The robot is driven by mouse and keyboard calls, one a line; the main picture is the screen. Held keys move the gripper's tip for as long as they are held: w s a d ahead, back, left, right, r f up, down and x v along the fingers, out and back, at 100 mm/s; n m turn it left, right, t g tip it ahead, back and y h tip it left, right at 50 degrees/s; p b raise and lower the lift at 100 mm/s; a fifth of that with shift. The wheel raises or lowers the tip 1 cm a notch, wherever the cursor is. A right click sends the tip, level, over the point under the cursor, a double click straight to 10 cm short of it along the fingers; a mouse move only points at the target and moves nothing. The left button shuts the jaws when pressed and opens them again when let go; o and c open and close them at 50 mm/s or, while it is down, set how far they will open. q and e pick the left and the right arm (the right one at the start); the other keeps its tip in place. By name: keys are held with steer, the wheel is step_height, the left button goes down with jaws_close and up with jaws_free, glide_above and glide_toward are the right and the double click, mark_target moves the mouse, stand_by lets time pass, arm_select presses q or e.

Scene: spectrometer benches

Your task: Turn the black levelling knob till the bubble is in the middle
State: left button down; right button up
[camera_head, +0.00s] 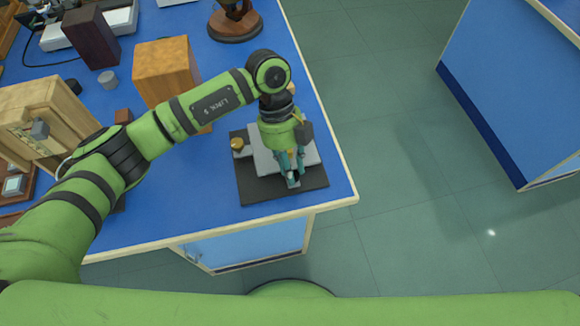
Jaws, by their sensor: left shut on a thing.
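A levelling device with a light grey plate (264,160) sits on a dark base (258,190) near the front right corner of the blue bench. A brass-coloured knob (237,144) shows at the left of the plate. My left gripper (292,178) points down over the front right part of the device. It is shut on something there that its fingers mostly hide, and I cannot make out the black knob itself. I cannot make out the bubble either. My right gripper is not in view.
An orange wooden block (165,68) and a dark upright block (91,37) stand farther back on the bench. A wooden cabinet (30,110) stands at left. A round brown stand (236,25) is at the back. Open floor (420,150) lies to the right.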

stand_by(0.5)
arm_select(q)
steer(key=c, duration=1)
jaws_free()
steer(key=shift+w+d, duration=0.1)
steer(key=shift+r, duration=0.2)
steer(key=v, duration=1.1)
steer(key=shift+w+r, duration=0.25)
